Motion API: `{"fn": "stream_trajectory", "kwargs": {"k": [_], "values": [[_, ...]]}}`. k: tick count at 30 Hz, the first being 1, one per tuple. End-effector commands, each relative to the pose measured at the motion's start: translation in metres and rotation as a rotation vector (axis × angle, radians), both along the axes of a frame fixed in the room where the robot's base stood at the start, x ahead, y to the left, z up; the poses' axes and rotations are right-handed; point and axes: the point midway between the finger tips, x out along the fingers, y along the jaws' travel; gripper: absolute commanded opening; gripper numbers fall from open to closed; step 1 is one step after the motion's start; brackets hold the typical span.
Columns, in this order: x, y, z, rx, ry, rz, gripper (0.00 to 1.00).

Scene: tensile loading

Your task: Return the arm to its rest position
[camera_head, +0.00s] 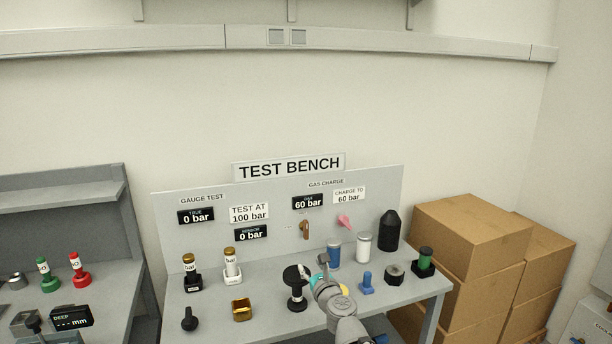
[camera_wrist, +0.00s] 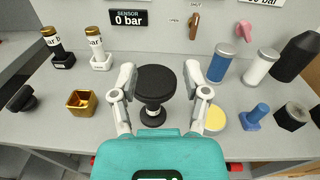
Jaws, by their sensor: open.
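My gripper (camera_head: 322,268) is over the test bench, seen at the lower middle of the head view, with my arm reaching in from the bottom right. In the wrist view my gripper (camera_wrist: 160,82) has its two grey fingers spread apart and holds nothing. A black round-topped stand (camera_wrist: 155,90) shows in the gap between the fingers. In the head view the same stand (camera_head: 297,301) is upright on the bench just left of my gripper. I cannot tell how far the fingers are from it. The teal gripper body hides the front bench edge.
The bench (camera_head: 262,325) holds two labelled gauges, a brass cup (camera_head: 242,310), a black knob (camera_head: 190,319), a blue cylinder (camera_head: 333,254), a white cylinder (camera_head: 364,247), a black bottle (camera_head: 388,231) and a blue plug (camera_head: 367,283). Cardboard boxes (camera_head: 470,235) stand at right. Space above the bench is clear.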

Motion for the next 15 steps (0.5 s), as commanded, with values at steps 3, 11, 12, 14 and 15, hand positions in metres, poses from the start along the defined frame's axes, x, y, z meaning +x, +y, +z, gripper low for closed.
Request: {"fn": "stream_trajectory", "kwargs": {"k": [3,11,12,14,15], "values": [[-0.002,0.003,-0.002,-0.071,-0.018,0.030,0.60],[-0.010,0.010,-0.012,-0.306,-0.074,0.132,0.60],[-0.012,0.011,-0.014,-0.352,-0.084,0.152,0.60],[-0.015,0.013,-0.019,-0.431,-0.101,0.188,0.60],[-0.017,0.014,-0.023,-0.490,-0.114,0.216,0.60]]}}
